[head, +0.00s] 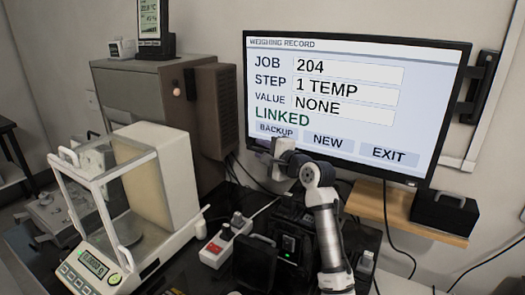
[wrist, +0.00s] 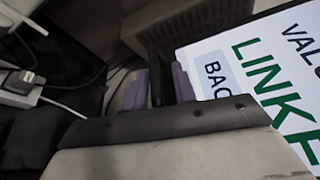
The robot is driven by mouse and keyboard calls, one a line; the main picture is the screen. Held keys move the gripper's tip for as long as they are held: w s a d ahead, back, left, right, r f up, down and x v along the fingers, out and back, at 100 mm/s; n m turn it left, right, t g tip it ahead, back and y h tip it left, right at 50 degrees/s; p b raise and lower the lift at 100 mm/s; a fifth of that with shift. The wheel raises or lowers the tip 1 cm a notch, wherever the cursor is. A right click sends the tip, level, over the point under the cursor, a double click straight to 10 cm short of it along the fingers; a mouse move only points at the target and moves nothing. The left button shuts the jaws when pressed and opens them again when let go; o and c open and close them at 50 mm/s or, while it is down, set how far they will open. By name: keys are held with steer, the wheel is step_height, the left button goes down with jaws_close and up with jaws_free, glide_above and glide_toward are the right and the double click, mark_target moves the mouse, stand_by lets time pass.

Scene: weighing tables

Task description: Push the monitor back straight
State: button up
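The monitor (head: 345,100) has a black frame and a lit weighing-record screen. In the head view its top edge slopes down to the right, and its right side stands in front of a dark wall bracket (head: 478,87). My gripper (head: 276,147) is at the lower left of the monitor, overlapping the screen's bottom edge near BACKUP. The wrist view shows purple finger pads (wrist: 165,85) close beside the monitor's dark edge and screen (wrist: 255,75).
A balance with a glass draft shield (head: 125,200) stands at the left. A grey-brown cabinet (head: 165,95) is behind it, left of the monitor. A power strip (head: 222,243) and cables lie below. A wooden shelf (head: 395,208) with a black box (head: 443,212) is under the monitor's right side.

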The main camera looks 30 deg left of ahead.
steer(key=shift+s+d, duration=0.1)
steer(key=shift+d, duration=0.2)
steer(key=b+v, duration=0.4)
steer(key=v, duration=0.9)
steer(key=shift+s+d, duration=0.1)
